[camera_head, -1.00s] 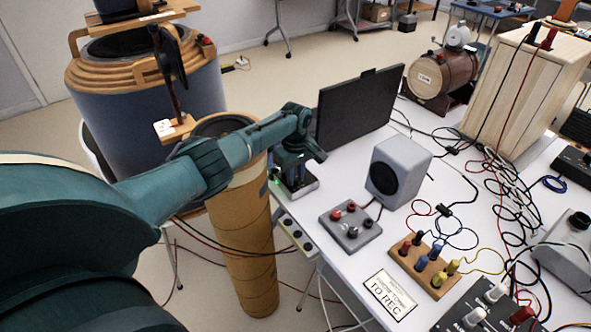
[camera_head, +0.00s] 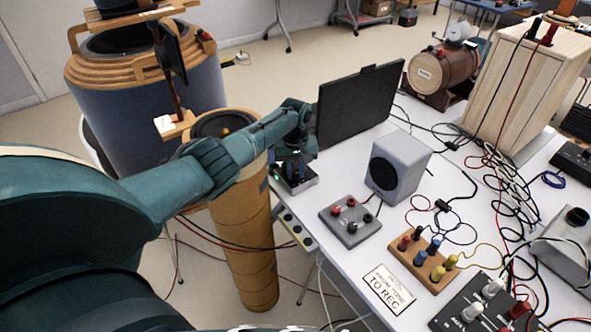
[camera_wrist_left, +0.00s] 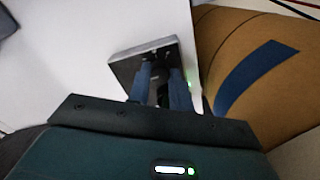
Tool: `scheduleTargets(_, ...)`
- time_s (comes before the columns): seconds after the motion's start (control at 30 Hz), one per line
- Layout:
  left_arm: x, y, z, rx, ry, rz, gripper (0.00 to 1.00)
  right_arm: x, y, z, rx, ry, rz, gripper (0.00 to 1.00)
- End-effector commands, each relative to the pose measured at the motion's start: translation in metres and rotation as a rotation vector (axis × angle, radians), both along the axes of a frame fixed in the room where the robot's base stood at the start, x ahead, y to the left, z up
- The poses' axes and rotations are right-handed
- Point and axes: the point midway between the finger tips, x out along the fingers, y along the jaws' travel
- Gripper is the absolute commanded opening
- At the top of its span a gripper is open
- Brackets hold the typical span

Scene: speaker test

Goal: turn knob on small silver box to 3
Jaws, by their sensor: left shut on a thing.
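The small silver box (camera_head: 297,184) sits on the white table at its left edge, with a dark top and a small green light. My left gripper (camera_head: 292,175) reaches down onto it from above. In the left wrist view the box (camera_wrist_left: 126,66) lies beneath the fingers, and the left gripper (camera_wrist_left: 164,90) is shut on a dark knob on the box's top. The fingers hide most of the knob, and its number marks cannot be read. My right gripper is not in view.
A black panel (camera_head: 358,106) stands behind the box. A grey speaker (camera_head: 402,168), a grey box with red and black knobs (camera_head: 350,222) and a wooden terminal block (camera_head: 424,262) stand to the right. A tan cylinder (camera_head: 245,255) stands left of the table. Cables cover the right side.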

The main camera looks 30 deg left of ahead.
Motion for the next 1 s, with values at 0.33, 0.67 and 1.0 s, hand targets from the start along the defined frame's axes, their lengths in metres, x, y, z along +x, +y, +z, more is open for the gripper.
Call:
scheduleTargets(0.33,0.0,0.0,0.0,-0.001,0.001,0.0,0.23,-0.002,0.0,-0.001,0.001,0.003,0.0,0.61)
scheduleTargets(0.67,0.0,0.0,0.0,0.0,0.0,0.0,0.43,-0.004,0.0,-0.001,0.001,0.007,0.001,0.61)
scheduleTargets(1.0,0.001,0.0,0.02,-0.001,-0.002,-0.001,0.43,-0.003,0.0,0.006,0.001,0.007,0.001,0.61)
